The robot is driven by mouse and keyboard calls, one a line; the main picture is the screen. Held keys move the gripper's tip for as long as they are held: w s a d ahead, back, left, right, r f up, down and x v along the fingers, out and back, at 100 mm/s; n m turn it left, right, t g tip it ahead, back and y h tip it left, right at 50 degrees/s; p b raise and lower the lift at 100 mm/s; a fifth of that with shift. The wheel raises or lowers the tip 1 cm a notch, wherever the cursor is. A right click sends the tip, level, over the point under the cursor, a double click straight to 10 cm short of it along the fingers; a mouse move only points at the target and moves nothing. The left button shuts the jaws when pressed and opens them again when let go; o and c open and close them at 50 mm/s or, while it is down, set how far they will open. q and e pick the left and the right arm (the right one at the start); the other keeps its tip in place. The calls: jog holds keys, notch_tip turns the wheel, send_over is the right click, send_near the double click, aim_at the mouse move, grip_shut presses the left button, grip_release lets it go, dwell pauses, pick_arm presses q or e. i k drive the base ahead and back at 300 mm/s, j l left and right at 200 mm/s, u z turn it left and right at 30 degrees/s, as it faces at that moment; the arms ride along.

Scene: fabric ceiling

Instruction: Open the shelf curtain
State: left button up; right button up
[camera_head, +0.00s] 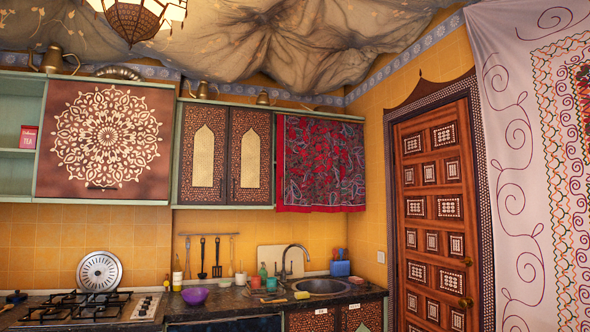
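A red patterned curtain (320,163) hangs over the front of the right-hand wall shelf, above the sink. It covers the shelf front, so the inside is hidden. Its left edge hangs next to the carved cabinet doors, and its lower hem hangs slightly uneven near the shelf's bottom edge. Neither of my grippers shows in the head view.
Carved cabinet doors (228,155) are left of the curtain. Below is a counter with a sink (320,286), a gas stove (88,307), a purple bowl (195,295) and hanging utensils (209,257). A wooden door (435,220) stands at right.

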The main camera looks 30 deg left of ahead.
aim_at(293, 160)
jog(key=i+j+u, duration=0.45)
jog(key=i, duration=0.25)
jog(key=i+j+u, duration=0.35)
jog(key=i, duration=0.6)
jog(key=i+u, duration=0.35)
jog(key=i, duration=0.6)
